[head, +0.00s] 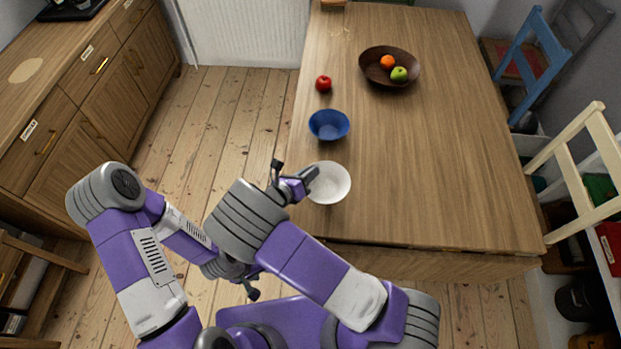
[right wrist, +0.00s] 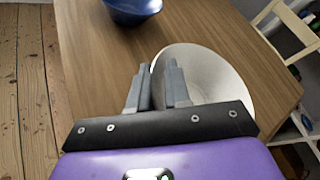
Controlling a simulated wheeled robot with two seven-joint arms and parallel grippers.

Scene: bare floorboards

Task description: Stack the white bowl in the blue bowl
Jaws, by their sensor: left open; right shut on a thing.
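The white bowl (head: 332,184) is upright at the near left edge of the table, and I cannot tell whether it touches the tabletop. My right gripper (head: 308,178) is shut on its left rim. In the right wrist view the fingers (right wrist: 157,88) are on either side of the wall of the white bowl (right wrist: 215,75). The blue bowl (head: 329,125) stands upright and empty just beyond the white bowl; its near part shows in the right wrist view (right wrist: 132,8). My left gripper (head: 252,284) is open, low beside the table, and largely hidden behind my right arm.
A red apple (head: 323,83) lies beyond the blue bowl on the wooden table (head: 440,150). A brown bowl (head: 373,75) with an orange and a green apple stands farther back. The table's right half is clear. Chairs stand at the right; a wooden cabinet (head: 110,80) is at the left.

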